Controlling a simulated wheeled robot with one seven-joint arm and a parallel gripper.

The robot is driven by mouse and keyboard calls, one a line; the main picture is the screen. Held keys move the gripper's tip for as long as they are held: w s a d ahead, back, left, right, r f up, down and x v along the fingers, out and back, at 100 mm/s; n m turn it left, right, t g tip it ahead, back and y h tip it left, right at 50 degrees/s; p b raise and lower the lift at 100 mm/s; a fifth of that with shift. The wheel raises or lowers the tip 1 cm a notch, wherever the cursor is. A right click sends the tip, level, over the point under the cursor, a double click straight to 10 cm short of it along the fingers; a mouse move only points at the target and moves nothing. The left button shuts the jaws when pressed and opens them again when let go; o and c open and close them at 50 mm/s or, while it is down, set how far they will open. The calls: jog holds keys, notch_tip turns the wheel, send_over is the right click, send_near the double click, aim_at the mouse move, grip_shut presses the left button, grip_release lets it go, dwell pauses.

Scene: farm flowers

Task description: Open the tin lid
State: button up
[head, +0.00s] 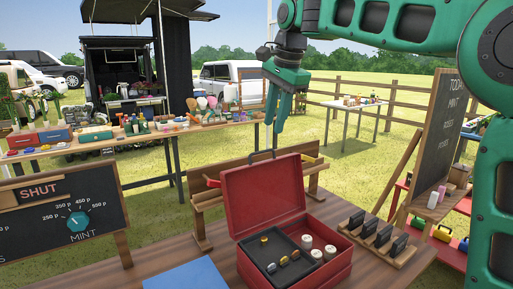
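A red tin (337,262) stands on the near brown table. Its red lid (263,194) is raised, standing up and leaning back behind the tin's body. Inside is a dark tray (284,246) with several small gold and silver coin-like pieces. Several white capped cylinders (318,254) stand beside them in the tin. My green gripper (273,128) points down just above and behind the top edge of the lid. A thin dark piece shows between its tips and the lid; whether they touch is unclear. The finger gap is too small to judge.
A rack with black clips (378,236) is right of the tin; a blue sheet (186,276) lies at left. A wooden rail stand (202,204) is behind. Boards reading SHUT (70,213) and TODAY MINT (446,125) flank the table. A laden table (150,137) stands farther back.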

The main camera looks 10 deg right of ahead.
jog(key=w+a+r, duration=0.1)
jog(key=a, duration=0.2)
send_over(257, 163)
jog(key=shift+m, duration=0.3)
notch_tip(257, 163, down, 10)
jog(key=shift+r, duration=0.1)
grip_shut()
jog(key=shift+w+r, duration=0.1)
jog(key=shift+r, duration=0.05)
dwell(1.1)
